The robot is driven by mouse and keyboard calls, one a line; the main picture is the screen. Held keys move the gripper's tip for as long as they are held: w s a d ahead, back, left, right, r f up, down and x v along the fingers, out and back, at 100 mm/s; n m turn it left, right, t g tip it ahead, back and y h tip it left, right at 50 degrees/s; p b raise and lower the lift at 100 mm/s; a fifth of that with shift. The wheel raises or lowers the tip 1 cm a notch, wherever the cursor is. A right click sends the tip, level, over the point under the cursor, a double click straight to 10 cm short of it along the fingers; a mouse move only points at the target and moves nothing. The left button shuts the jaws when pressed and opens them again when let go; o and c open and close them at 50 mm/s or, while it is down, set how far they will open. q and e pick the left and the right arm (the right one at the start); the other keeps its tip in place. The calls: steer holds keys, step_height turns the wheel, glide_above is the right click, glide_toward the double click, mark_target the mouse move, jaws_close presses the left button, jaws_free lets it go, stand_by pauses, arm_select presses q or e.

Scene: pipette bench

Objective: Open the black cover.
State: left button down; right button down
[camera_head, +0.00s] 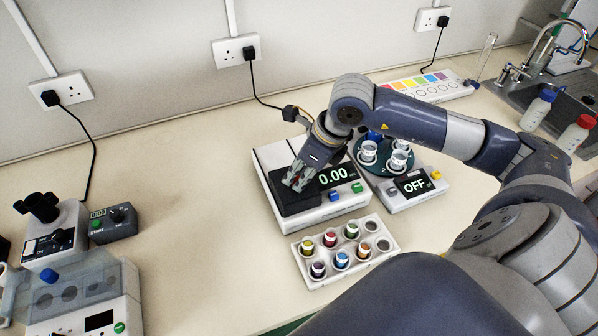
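The black cover (290,206) is a dark panel on top of a white device (262,160) that has a green "0.00" readout. It looks flat and closed. My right gripper (297,185) reaches down over the cover from the upper right, with its fingertips at or just above the cover's surface. Whether they touch it, and how far apart the fingers are, I cannot tell. The gripper and wrist hide part of the cover and device. My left gripper is not in view.
A vial rack (308,275) with several coloured caps stands in front of the device. A round-topped device reading "OFF" (414,185) stands on its right. A sink (570,105) is at far right.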

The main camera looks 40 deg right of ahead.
steer(key=shift+w+d, duration=0.1)
steer(key=shift+w, duration=0.4)
steer(key=w+b, duration=0.1)
steer(key=w, duration=0.2)
steer(key=w+d+b, duration=0.1)
steer(key=w, duration=0.2)
steer(key=w+d+b, duration=0.1)
steer(key=w, duration=0.3)
steer(key=shift+w+d, duration=0.1)
steer(key=shift+d, duration=0.15)
steer(key=c, duration=1.4)
jaws_free()
steer(key=shift+r, duration=0.15)
steer(key=v, duration=1.2)
